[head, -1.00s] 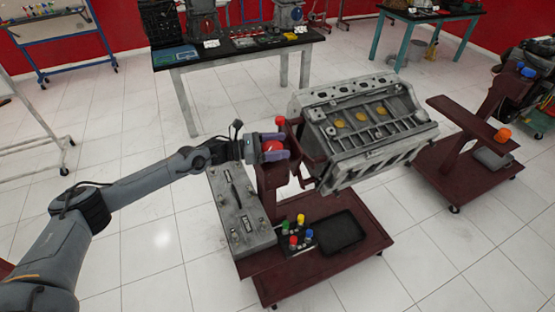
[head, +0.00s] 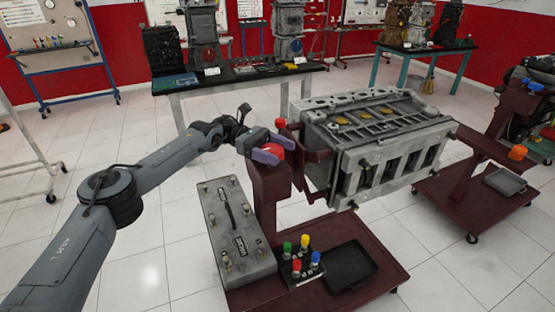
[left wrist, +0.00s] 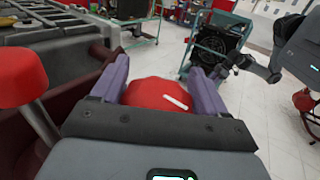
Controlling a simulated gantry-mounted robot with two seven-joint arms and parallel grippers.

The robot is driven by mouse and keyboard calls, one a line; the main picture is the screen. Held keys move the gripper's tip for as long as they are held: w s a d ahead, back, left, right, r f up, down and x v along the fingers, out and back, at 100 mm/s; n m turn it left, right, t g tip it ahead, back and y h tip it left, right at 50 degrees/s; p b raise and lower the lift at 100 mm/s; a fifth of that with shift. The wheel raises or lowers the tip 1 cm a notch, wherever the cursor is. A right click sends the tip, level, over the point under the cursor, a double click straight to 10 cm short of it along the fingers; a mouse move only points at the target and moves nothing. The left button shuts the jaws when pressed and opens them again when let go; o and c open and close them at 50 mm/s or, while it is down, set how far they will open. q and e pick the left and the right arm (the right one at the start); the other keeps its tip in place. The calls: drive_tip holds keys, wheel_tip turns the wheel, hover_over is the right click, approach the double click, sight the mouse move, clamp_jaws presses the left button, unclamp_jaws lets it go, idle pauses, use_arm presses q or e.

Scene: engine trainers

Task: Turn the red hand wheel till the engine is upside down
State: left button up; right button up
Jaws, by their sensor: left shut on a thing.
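The grey engine block (head: 375,145) hangs on the dark red stand (head: 270,200). Its top with yellowish openings faces up, and a side with several large openings faces me. The red hand wheel (head: 284,141) is on the stand's post, left of the engine, with a red knob (head: 280,122) above it. My left gripper (head: 272,152) is shut on the wheel. In the left wrist view its purple fingers flank the wheel's rounded red part (left wrist: 160,93); a red knob (left wrist: 20,75) stands at left. My right arm shows at upper right there; its finger state is unclear.
A second stand (head: 470,195) is close at right. A table (head: 235,82) stands behind.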

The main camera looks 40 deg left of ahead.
use_arm(q)
drive_tip(key=shift+d+m+g+b, duration=0.1)
drive_tip(key=shift+m+g+b, duration=0.45)
drive_tip(key=shift+g, duration=0.25)
drive_tip(key=shift+s, duration=0.1)
drive_tip(key=shift+r+g, duration=0.15)
drive_tip(key=shift+g, duration=0.15)
drive_tip(key=o, duration=1)
drive_tip(key=shift+c, duration=0.2)
